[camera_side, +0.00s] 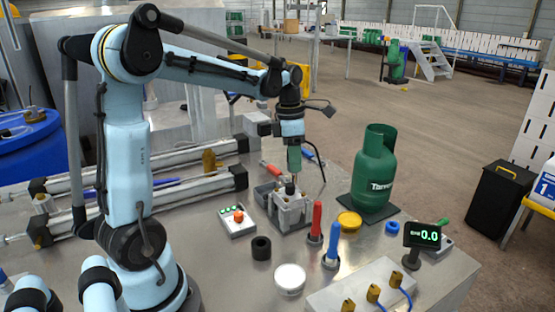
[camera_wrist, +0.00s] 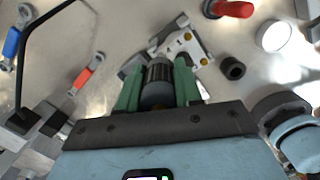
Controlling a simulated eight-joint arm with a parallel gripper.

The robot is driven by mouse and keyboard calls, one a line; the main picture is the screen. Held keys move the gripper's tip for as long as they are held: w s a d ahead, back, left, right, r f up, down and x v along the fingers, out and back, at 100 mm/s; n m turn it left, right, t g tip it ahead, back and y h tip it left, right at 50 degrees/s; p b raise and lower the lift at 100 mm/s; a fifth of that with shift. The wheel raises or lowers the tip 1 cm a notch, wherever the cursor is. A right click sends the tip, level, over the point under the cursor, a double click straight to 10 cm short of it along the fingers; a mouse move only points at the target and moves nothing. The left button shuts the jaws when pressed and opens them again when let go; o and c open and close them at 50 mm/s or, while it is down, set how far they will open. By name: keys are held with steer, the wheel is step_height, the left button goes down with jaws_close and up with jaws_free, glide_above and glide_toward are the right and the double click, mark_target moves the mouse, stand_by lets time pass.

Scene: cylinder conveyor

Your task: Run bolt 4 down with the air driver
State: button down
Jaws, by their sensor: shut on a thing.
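My gripper (camera_side: 293,170) points straight down over a grey metal fixture (camera_side: 291,214). In the wrist view its green fingers (camera_wrist: 158,90) are shut on a dark grey ribbed cylinder, which looks like the air driver (camera_wrist: 157,74). In the side view the driver's dark lower part (camera_side: 290,187) shows between the fingers and the fixture top. The fixture also shows in the wrist view (camera_wrist: 182,42), with small brass-coloured bolts on it. The driver's tip is hidden, so contact with a bolt cannot be told. Bolt 4 cannot be picked out.
A red handle (camera_side: 316,220) and a blue handle (camera_side: 332,243) stand close in front of the fixture. A button box (camera_side: 237,220) and a black ring (camera_side: 261,248) are left. A green gas cylinder (camera_side: 374,175) stands right. A display (camera_side: 422,235) reads 0.0.

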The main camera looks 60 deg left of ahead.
steer(key=shift+f, duration=0.45)
stand_by(1.7)
steer(key=shift+r, duration=0.1)
steer(key=shift+r, duration=3)
